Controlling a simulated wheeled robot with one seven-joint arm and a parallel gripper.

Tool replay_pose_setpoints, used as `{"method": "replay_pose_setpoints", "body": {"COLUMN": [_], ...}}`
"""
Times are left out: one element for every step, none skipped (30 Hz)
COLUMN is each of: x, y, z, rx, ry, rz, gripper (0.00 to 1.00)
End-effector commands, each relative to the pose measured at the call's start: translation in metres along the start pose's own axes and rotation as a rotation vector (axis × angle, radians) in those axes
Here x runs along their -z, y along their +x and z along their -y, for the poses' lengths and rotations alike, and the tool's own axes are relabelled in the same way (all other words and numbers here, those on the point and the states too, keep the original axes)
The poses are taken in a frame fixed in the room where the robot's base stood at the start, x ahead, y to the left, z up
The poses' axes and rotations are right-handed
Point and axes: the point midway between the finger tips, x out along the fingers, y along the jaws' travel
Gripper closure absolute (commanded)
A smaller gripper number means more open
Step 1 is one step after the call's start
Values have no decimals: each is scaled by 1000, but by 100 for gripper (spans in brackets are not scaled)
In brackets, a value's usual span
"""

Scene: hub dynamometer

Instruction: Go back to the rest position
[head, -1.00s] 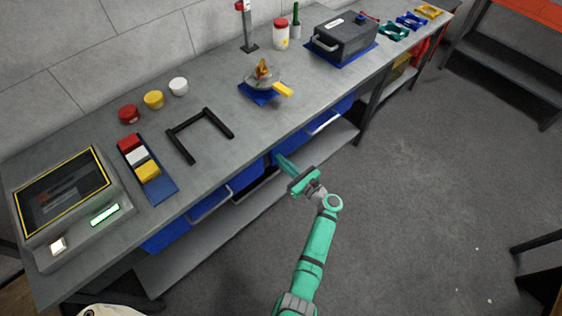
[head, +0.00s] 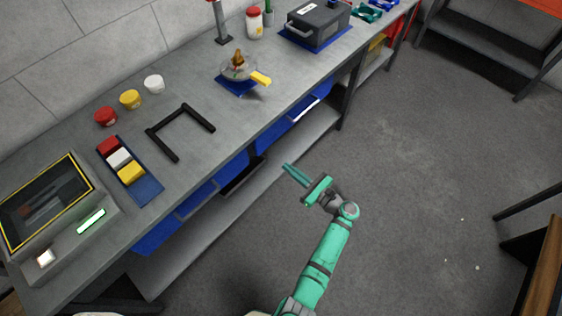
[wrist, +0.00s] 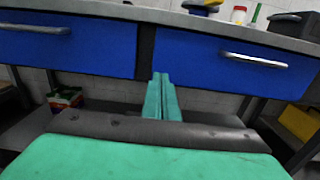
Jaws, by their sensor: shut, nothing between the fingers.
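My gripper (head: 296,175) is shut and empty, with its green fingers together. In the head view it is in front of the workbench (head: 190,125), over the floor side of the lower shelf, apart from the bench. In the wrist view the shut fingers (wrist: 161,98) point toward the bench front, between two blue drawers. The right drawer (wrist: 220,62) and left drawer (wrist: 80,45) both look shut there.
On the bench are a screen console (head: 50,205), a blue tray of coloured blocks (head: 145,185), a black frame (head: 165,143), several lidded jars, a hub on a blue base (head: 238,86) and a grey case (head: 318,22). The grey floor (head: 430,180) to the right is open.

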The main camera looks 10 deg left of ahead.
Motion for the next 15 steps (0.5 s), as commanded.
{"method": "replay_pose_setpoints", "body": {"x": [0,0,0,0,0,0,0,0,0,0,0,0,1,2,4], "y": [-6,-9,-11,-13,-14,-15,-16,-16,-16,-16,-16,-16,-16,-16,-17], "z": [0,0,0,0,0,0,0,0,0,0,0,0,0,-1,-3], "rx": [2,2,3,2,2,1,1,0,0,0,0,0,1,2,5], "ry": [1,1,1,1,1,2,2,2,2,2,2,2,1,0,-4], "rz": [0,0,0,0,0,0,0,0,0,0,0,0,-1,-3,-10], "gripper": [100,100,100,100,100,100,100,100,100,100,100,100,100,100,100]}}
